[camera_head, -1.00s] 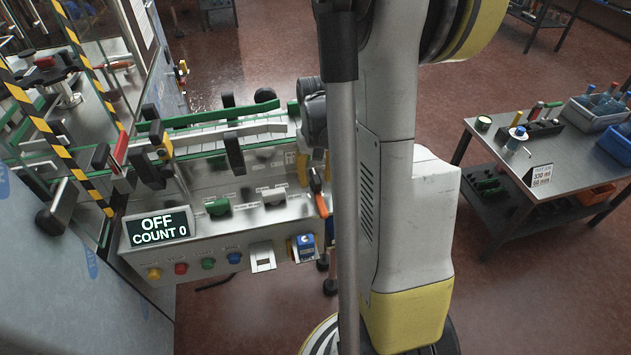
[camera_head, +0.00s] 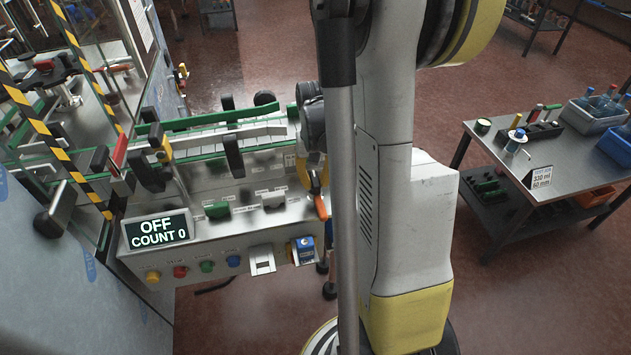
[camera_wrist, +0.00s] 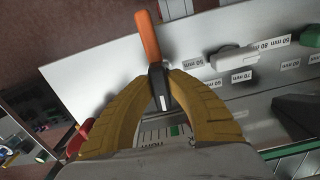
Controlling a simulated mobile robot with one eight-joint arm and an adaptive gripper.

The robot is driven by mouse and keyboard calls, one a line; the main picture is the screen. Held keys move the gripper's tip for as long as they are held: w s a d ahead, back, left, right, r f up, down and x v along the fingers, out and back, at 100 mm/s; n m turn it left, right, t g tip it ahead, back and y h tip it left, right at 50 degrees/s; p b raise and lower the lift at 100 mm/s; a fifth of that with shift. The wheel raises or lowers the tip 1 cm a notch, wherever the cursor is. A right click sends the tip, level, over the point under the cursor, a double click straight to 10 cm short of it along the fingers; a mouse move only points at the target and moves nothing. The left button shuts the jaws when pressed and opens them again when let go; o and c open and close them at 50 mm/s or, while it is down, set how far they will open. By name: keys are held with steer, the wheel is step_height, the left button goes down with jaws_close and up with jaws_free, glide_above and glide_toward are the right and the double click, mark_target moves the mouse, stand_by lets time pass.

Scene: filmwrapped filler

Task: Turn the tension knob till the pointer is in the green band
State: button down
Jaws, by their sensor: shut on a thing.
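In the wrist view my gripper (camera_wrist: 160,84) has its two yellow fingers closed on the dark lower part of an orange-tipped handle (camera_wrist: 149,36). I cannot tell for sure that this handle is the tension knob. Behind and between the fingers is a pale printed scale (camera_wrist: 150,135) with a green band (camera_wrist: 174,130). The fingers and palm hide part of the scale and its lettering, and I cannot make out a pointer. In the head view the orange tip (camera_head: 321,207) shows at the panel's right end, beside my arm, which hides much of that end.
The display (camera_head: 158,230) reads OFF, COUNT 0. Green (camera_head: 217,210) and white (camera_head: 273,201) handles stand left of my gripper; guide rails (camera_head: 215,118) run behind. Coloured buttons line the front. A table (camera_head: 510,180) with crates stands right, across open floor.

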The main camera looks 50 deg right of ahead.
steer(key=m, duration=0.4)
steer(key=shift+b, duration=0.35)
steer(key=m, duration=0.3)
steer(key=shift+w+a+m, duration=0.1)
steer(key=shift+m, duration=0.3)
steer(key=m+b, duration=0.1)
steer(key=m, duration=0.2)
steer(key=shift+m, duration=0.3)
steer(key=shift+w+m, duration=0.1)
steer(key=shift+m, duration=1.6)
steer(key=c, duration=1.3)
jaws_free()
